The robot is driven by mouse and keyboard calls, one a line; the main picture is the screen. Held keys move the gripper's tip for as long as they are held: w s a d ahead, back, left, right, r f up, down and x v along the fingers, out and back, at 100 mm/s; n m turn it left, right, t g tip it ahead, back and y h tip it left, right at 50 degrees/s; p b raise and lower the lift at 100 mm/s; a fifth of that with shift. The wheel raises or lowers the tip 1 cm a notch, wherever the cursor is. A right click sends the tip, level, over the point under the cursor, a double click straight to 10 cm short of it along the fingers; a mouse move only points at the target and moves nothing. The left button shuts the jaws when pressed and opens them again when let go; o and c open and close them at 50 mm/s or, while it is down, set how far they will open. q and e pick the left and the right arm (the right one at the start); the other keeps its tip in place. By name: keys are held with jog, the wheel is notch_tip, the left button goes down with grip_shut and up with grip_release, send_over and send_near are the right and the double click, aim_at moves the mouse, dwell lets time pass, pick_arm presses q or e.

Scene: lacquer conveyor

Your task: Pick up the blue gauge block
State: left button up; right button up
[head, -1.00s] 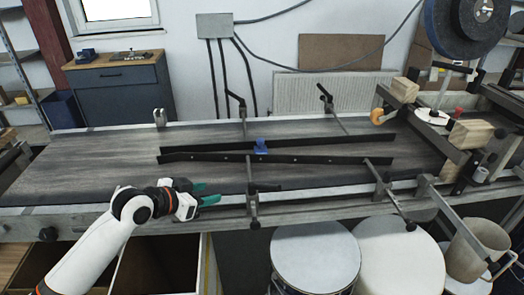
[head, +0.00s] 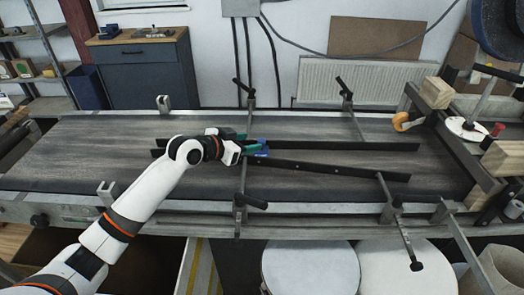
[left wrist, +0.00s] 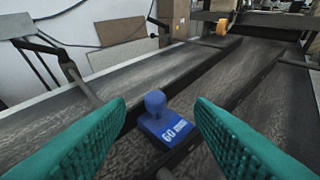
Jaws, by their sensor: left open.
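The blue gauge block (left wrist: 163,124) has a rounded knob on top and "60" marked in white on its face. In the left wrist view it stands on the conveyor between the two green fingers of my left gripper (left wrist: 160,138), with a gap on each side. In the head view the block (head: 262,149) is partly hidden by my left gripper (head: 249,144), which is open and reaches it from the left. The block sits between the two dark guide rails. My right gripper is in neither view now.
Two dark guide rails (head: 340,146) run along the conveyor belt (head: 90,150), held by clamp rods with black handles (head: 252,202). A wooden block (head: 437,92) and an orange roll (head: 402,122) are at the right. White round drum tops (head: 310,268) stand below the front edge.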

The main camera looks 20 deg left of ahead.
aim_at(260, 140)
pick_arm(q)
jog(key=shift+x, duration=0.75)
jog(key=x, duration=0.2)
jog(key=p+x, duration=0.1)
jog(key=shift+w+a+f, duration=0.15)
jog(key=shift+w+f, duration=0.05)
jog(key=shift+w, duration=0.1)
jog(key=shift+w+f, duration=0.25)
jog(key=shift+w, duration=0.1)
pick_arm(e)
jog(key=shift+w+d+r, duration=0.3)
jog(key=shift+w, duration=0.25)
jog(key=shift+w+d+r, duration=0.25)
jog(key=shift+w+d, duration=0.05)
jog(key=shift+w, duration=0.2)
pick_arm(q)
jog(key=c, duration=0.3)
grip_shut()
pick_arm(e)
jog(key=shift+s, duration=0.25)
